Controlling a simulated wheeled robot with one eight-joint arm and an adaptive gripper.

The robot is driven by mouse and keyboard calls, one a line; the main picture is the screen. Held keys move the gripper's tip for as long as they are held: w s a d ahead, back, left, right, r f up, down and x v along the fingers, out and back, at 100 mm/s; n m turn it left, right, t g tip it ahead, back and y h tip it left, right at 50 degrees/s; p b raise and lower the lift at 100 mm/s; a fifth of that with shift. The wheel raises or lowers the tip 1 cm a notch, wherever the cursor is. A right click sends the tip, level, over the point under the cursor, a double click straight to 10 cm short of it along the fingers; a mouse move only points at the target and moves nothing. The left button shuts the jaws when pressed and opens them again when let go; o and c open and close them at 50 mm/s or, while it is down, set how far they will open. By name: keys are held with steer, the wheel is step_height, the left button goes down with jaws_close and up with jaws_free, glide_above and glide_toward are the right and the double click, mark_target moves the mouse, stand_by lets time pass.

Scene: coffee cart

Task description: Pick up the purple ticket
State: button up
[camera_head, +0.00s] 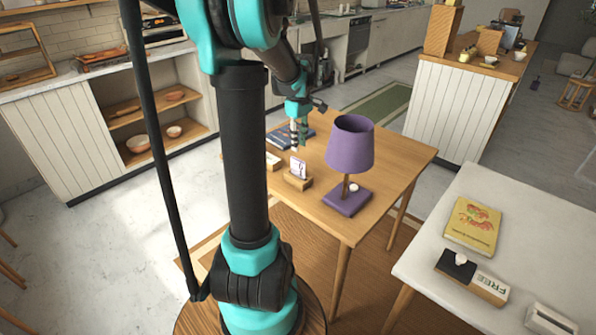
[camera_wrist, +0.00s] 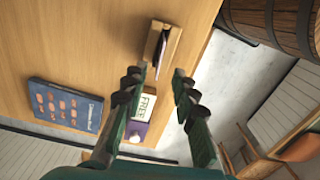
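A small upright ticket (camera_head: 298,167), white with purple markings, stands in a wooden holder (camera_head: 297,182) on the wooden table. In the wrist view the holder (camera_wrist: 153,43) shows from above, with the ticket's thin dark edge (camera_wrist: 161,50) in its slot. My gripper (camera_head: 299,148) is above and close behind the ticket in the head view. In the wrist view my gripper (camera_wrist: 158,72) is open, its fingers apart and nothing held. The holder lies just beyond the fingertips, and I cannot tell the exact gap.
A purple lamp (camera_head: 350,146) stands right of the ticket. A second block with a pale card (camera_head: 272,161) is to the left, reading FREE in the wrist view (camera_wrist: 144,106). A dark blue book (camera_wrist: 65,104) lies nearby. A white table (camera_head: 440,208) is at right.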

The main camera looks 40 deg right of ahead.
mark_target(298, 165)
steer(key=f, duration=1)
steer(key=shift+w+f, duration=0.1)
steer(key=shift+w, duration=0.1)
jaws_close()
